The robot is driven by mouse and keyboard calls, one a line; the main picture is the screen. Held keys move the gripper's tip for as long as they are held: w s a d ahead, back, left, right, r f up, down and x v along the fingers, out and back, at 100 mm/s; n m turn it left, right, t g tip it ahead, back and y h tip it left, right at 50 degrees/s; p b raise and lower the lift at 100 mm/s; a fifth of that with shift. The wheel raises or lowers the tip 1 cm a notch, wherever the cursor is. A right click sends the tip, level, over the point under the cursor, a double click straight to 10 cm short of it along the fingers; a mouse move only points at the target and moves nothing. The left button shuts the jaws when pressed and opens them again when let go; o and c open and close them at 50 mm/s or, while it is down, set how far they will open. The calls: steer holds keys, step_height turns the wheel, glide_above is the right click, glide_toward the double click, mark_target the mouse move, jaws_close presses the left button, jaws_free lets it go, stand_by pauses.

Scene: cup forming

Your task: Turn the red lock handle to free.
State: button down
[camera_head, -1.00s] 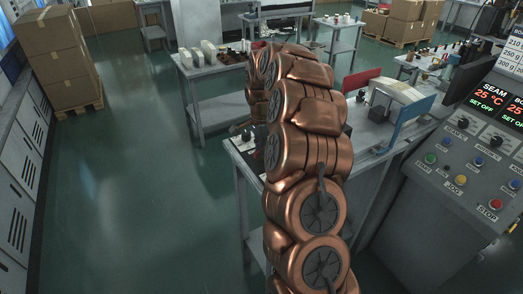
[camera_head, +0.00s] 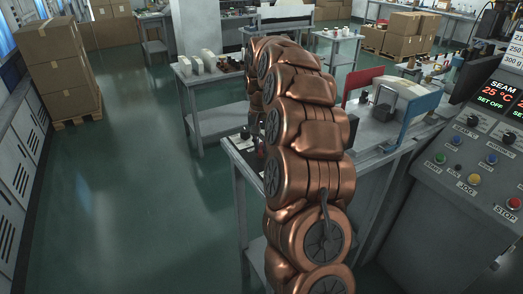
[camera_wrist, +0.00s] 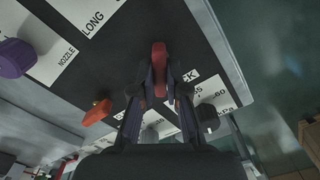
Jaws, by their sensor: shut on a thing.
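The red lock handle (camera_wrist: 159,56) shows upright at the upper middle of the wrist view, on a dark panel (camera_wrist: 195,45) with white labels. My gripper (camera_wrist: 159,84) has its two dark fingers closed on either side of the handle and holds it. The label beside it is partly covered; only "CK" can be read. In the head view my copper arm hides the gripper and the handle.
An orange lever (camera_wrist: 97,112) and a purple knob (camera_wrist: 12,58) lie left of my fingers; a dark knob (camera_wrist: 207,115) is close on the right. In the head view a console (camera_head: 450,190) stands right of the arm. The floor (camera_head: 130,190) at left is clear.

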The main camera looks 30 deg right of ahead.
mark_target(261, 146)
steer(key=n+b, duration=0.1)
steer(key=n, duration=0.2)
steer(key=shift+n, duration=0.3)
steer(key=shift+n+b, duration=0.35)
steer(key=shift+n, duration=1.45)
steer(key=c, duration=1.2)
jaws_free()
steer(key=shift+r, duration=0.1)
step_height(261, 146, up, 7)
steer(key=shift+f, duration=0.2)
steer(key=shift+r, duration=0.35)
